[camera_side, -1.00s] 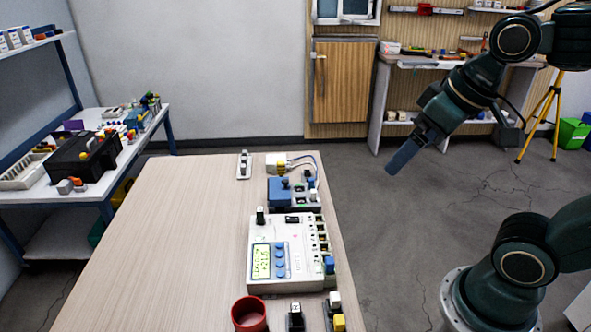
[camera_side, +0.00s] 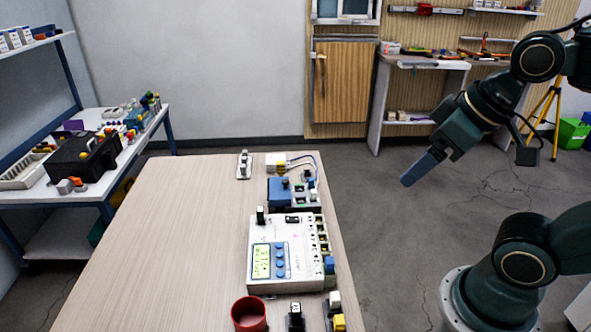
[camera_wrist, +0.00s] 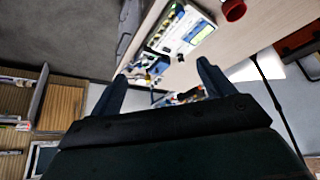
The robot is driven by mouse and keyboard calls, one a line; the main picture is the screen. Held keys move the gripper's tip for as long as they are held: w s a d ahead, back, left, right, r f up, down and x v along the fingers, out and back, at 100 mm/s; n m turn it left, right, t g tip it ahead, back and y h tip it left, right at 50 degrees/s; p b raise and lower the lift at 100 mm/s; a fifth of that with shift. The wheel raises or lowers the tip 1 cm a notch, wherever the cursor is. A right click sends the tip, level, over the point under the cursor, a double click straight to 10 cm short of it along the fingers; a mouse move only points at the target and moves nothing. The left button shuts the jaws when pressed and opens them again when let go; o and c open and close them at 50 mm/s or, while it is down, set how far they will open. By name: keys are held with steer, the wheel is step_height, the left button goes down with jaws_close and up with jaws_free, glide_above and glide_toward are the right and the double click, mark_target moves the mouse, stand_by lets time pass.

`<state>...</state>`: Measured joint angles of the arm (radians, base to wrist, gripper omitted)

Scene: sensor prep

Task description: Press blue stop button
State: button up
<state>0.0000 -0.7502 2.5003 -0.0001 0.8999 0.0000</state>
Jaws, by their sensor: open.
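A white instrument box (camera_side: 300,262) with a lit yellow-green display (camera_side: 261,261) lies on the wooden table. A column of small blue buttons (camera_side: 280,256) sits beside the display; their labels are too small to read, so I cannot tell which is stop. The box also shows in the wrist view (camera_wrist: 187,27), near the top. My gripper (camera_side: 408,180) hangs in the air to the right of the table, beyond its edge and apart from the box. In the wrist view its two fingers (camera_wrist: 161,72) are spread with nothing held between them.
A blue-topped module (camera_side: 279,192) with wires stands behind the box. A red cup (camera_side: 249,314) and small black, white and yellow parts (camera_side: 339,322) are at the front. A small switch (camera_side: 244,164) stands at the back. The left half of the table (camera_side: 180,240) is bare.

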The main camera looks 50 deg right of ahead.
jaws_close()
stand_by(1.4)
